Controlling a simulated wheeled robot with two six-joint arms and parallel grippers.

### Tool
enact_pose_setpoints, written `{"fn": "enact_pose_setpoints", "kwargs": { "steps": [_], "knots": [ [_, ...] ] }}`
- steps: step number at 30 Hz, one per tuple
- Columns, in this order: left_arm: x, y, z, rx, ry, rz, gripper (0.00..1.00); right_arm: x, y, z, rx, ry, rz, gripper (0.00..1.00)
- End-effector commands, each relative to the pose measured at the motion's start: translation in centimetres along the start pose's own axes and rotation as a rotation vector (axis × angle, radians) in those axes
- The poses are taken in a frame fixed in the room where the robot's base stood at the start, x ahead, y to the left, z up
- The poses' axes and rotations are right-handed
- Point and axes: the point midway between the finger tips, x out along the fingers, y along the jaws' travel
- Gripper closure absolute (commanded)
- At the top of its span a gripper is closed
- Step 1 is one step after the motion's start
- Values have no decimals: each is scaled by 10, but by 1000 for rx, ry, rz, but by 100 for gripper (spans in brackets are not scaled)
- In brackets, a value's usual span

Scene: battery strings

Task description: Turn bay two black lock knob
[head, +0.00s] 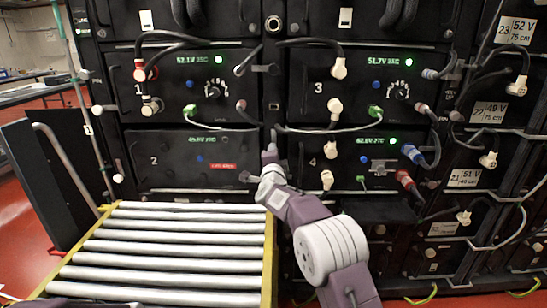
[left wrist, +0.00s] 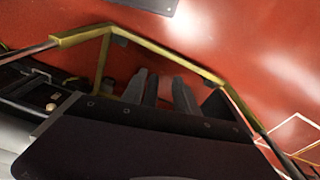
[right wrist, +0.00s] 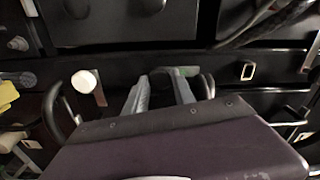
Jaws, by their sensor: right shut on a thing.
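My right gripper (head: 270,154) is at this panel's right edge, fingers pointing up and inward. In the right wrist view, my right gripper (right wrist: 160,76) is closed around a small dark part, apparently the black lock knob, mostly hidden between the fingers. Its turned angle cannot be made out. My left gripper (left wrist: 161,77) is open and empty above the red floor, away from the rack.
A roller table (head: 165,245) with a yellow frame stands before bay two. Bay four (head: 345,160) lies to the right with blue and red connectors. A green-ended cable (head: 335,128) runs between the upper bays. A dark panel with a handle (head: 55,185) stands at left.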

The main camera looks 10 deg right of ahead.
Motion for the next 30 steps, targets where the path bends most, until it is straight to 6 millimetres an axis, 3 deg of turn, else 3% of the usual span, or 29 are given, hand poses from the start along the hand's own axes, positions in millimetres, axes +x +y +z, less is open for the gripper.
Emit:
{"fn": "enact_pose_setpoints", "kwargs": {
  "steps": [14, 15, 17, 26, 30],
  "knots": [
    [1, 0, 0, 0, 0, 0, 64, 0, 2, 0, 13, 0, 3, 100],
    [1, 0, 0, 0, 0, 0, 64, 0, 2, 0, 13, 0, 3, 61],
    [1, 0, 0, 0, 0, 0, 64, 0, 2, 0, 12, 0, 3, 48],
    [1, 0, 0, 0, 0, 0, 64, 0, 1, 0, 11, 0, 1, 48],
    [3, 0, 0, 0, 0, 0, 64, -11, 0, 0, 10, -1, 1, 48]
  ]
}}
